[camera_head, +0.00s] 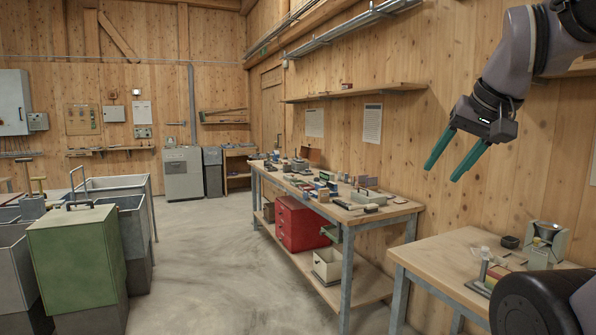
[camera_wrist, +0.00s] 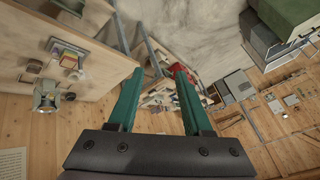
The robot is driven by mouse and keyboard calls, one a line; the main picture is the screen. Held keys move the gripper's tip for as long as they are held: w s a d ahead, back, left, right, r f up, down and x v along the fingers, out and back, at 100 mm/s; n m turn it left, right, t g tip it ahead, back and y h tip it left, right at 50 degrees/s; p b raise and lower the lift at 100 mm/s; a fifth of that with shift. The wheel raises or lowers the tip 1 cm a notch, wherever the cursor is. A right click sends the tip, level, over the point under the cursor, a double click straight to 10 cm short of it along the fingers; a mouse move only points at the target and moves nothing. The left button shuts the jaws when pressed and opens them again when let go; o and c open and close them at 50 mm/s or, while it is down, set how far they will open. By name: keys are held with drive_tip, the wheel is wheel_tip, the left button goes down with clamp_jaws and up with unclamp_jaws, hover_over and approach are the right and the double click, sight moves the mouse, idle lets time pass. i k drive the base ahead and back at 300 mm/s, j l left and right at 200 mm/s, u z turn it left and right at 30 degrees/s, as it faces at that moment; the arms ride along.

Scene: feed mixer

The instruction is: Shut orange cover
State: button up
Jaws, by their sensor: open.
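A small orange-brown panel (camera_head: 311,155) stands raised at the far end of the long workbench (camera_head: 400,208). It looks like an open cover, but it is too small to be sure. I make out no other orange cover. My gripper (camera_head: 442,174) is held high in front of the right wall, well apart from the panel and above bench height. Its two green fingers are spread and empty. They also show in the wrist view (camera_wrist: 158,70), where I cannot pick out the panel among the small bench items.
Many small parts crowd the long workbench. A nearer table (camera_head: 440,262) stands at right. A green box (camera_head: 78,262) and grey bins stand left. The floor between is clear.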

sight(312, 154)
drive_tip(key=i+j+u, duration=0.3)
drive_tip(key=i+u, duration=0.35)
drive_tip(key=i, duration=0.15)
drive_tip(key=i+j+u, duration=0.1)
drive_tip(key=i+u, duration=0.15)
drive_tip(key=i, duration=1.4)
drive_tip(key=i+j, duration=0.1)
drive_tip(key=i, duration=2)
drive_tip(key=i+j+z, duration=0.1)
drive_tip(key=i+z, duration=0.35)
drive_tip(key=i, duration=0.8)
drive_tip(key=i+z, duration=0.45)
drive_tip(key=i+j+z, duration=0.15)
drive_tip(key=i+z, duration=0.15)
drive_tip(key=z, duration=0.15)
drive_tip(key=i+j+z, duration=0.25)
drive_tip(key=i+z, duration=0.2)
drive_tip(key=i+j+z, duration=0.1)
drive_tip(key=i+j, duration=0.2)
drive_tip(key=j, duration=0.1)
